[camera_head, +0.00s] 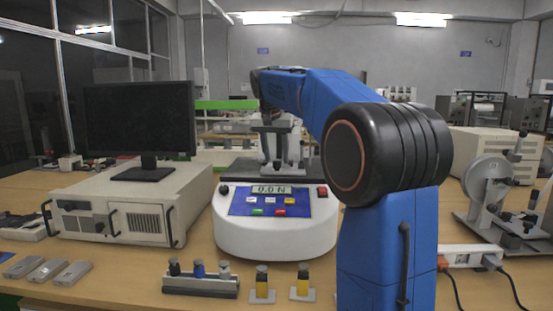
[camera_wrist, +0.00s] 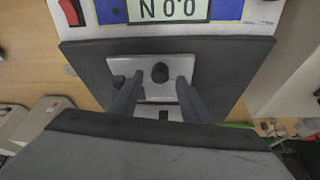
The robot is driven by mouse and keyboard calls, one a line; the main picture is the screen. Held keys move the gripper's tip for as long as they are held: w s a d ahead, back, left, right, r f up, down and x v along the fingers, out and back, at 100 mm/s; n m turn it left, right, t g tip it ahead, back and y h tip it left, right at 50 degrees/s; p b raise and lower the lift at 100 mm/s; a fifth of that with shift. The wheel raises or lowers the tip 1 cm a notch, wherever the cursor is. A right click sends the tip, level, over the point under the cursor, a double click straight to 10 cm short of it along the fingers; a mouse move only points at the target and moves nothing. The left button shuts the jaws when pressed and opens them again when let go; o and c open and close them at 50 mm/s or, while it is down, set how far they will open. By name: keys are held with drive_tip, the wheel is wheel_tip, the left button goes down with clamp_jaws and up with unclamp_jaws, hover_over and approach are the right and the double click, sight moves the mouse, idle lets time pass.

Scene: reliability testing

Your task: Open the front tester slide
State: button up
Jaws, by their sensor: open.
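The tester (camera_head: 275,225) is a white rounded unit with a blue button panel and a display reading 0.0 N. It stands in the middle of the bench, and its display also shows upside down at the top of the wrist view (camera_wrist: 168,10). Behind the panel is a dark platform (camera_head: 240,168). In the wrist view, a light grey slide plate (camera_wrist: 188,62) with a round black knob (camera_wrist: 160,72) lies on this dark platform (camera_wrist: 235,70). My gripper (camera_wrist: 158,82) is open above the plate, with one finger on each side below the knob. I cannot tell whether the fingers touch anything.
A monitor (camera_head: 140,118) on a beige case (camera_head: 130,205) stands left. A holder with small weights (camera_head: 200,280) and two yellow-black pieces (camera_head: 262,283) lie in front. A grey dial instrument (camera_head: 490,185) and a power strip (camera_head: 465,256) are right.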

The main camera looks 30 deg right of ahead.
drive_tip(key=shift+w+d+f, duration=0.2)
drive_tip(key=shift+f, duration=0.45)
drive_tip(key=shift+c, duration=0.7)
clamp_jaws()
drive_tip(key=s+a, duration=0.1)
drive_tip(key=s, duration=0.1)
drive_tip(key=s+a, duration=0.2)
drive_tip(key=s, duration=0.1)
drive_tip(key=s+a, duration=0.2)
drive_tip(key=shift+s, duration=0.15)
drive_tip(key=shift+o, duration=0.7)
unclamp_jaws()
drive_tip(key=v, duration=1.7)
drive_tip(key=shift+r, duration=0.2)
